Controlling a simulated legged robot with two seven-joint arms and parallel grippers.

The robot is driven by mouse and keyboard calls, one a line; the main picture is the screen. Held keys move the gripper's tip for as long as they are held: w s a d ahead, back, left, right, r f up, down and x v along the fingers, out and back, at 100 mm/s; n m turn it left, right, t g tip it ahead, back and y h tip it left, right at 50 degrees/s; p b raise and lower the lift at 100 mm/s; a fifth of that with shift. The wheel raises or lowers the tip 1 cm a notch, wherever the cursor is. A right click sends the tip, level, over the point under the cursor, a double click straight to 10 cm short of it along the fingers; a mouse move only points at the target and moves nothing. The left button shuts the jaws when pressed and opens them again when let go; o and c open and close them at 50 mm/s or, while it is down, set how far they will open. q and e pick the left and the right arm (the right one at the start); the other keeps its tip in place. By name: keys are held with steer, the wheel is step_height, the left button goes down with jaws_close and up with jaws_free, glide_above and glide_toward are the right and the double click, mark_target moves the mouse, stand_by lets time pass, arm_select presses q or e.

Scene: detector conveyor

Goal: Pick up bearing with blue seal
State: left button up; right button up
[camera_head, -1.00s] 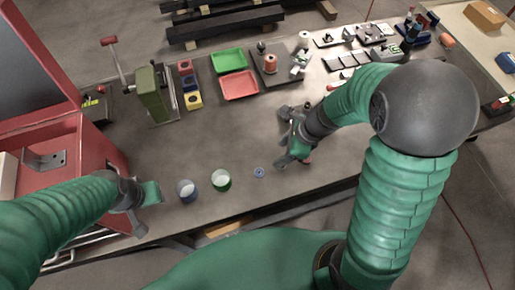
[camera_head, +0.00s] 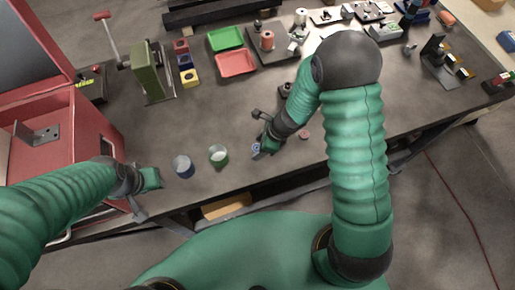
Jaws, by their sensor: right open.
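The bearing with the blue seal (camera_head: 256,148) lies on the grey table near its front edge, partly covered by my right gripper. My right gripper (camera_head: 262,143) is open and points down right at the bearing; whether its fingers touch it I cannot tell. My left gripper (camera_head: 152,178) is at the left by the table's front edge, away from the bearing; its fingers are too small to read.
A small reddish round part (camera_head: 304,134) lies right of my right gripper. Green (camera_head: 225,38) and red (camera_head: 236,63) trays are farther back. The table middle is mostly clear.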

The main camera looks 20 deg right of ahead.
steer(key=shift+w, duration=0.1)
steer(key=shift+a, duration=0.15)
steer(key=c, duration=1.2)
jaws_close()
steer(key=shift+r, duration=0.15)
